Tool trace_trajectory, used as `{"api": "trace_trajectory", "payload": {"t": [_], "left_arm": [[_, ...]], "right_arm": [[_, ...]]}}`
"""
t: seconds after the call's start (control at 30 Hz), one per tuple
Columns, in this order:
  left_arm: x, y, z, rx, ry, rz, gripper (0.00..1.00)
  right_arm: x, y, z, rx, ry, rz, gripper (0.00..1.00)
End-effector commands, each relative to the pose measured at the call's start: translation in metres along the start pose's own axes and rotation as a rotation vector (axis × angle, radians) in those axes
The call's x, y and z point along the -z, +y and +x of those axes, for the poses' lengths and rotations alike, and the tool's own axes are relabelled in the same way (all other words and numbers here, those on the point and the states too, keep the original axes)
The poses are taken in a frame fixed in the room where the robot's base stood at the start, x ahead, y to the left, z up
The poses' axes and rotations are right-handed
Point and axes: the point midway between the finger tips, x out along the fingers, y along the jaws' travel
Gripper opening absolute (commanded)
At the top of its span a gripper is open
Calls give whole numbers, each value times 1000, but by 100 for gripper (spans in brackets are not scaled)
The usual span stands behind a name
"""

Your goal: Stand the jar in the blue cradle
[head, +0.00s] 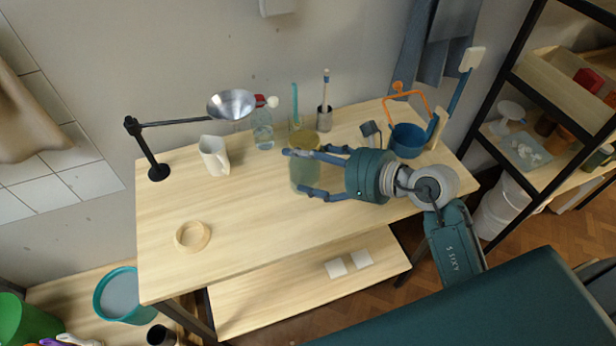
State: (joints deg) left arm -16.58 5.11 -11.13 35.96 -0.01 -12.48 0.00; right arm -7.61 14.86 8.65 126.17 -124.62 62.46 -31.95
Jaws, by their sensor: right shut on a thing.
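The jar (305,172) is pale, greenish and see-through with an olive-yellow top, upright over the middle of the table. My right gripper (297,170) comes from the right and is shut on the jar, with one finger across its upper part and one near its lower part. I cannot tell whether the jar's base touches the table. A blue round holder (408,141) with an orange handle stands at the table's back right, behind my right wrist; it is the only blue holder I see, and I cannot tell for sure that it is the cradle. My left gripper is not in view.
A white pitcher (214,156), a clear bottle (262,130) and a dark cup with a brush (324,118) stand along the back. A wooden ring (193,236) lies front left. The table's front middle is clear.

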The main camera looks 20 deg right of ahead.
Motion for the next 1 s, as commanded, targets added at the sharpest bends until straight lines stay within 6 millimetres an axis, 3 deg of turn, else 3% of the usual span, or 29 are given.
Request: {"api": "trace_trajectory", "payload": {"t": [0.2,0.5,0.9,0.93,1.0], "left_arm": [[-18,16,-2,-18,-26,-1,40],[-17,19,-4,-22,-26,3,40],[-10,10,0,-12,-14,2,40],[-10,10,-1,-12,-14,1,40],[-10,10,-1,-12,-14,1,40]], "right_arm": [[12,-1,6,0,-7,0,18],[46,-3,20,0,-7,0,18],[51,-3,22,0,-7,-3,18],[53,-2,23,-2,-1,-1,79],[52,-2,22,-1,-1,0,93]]}}
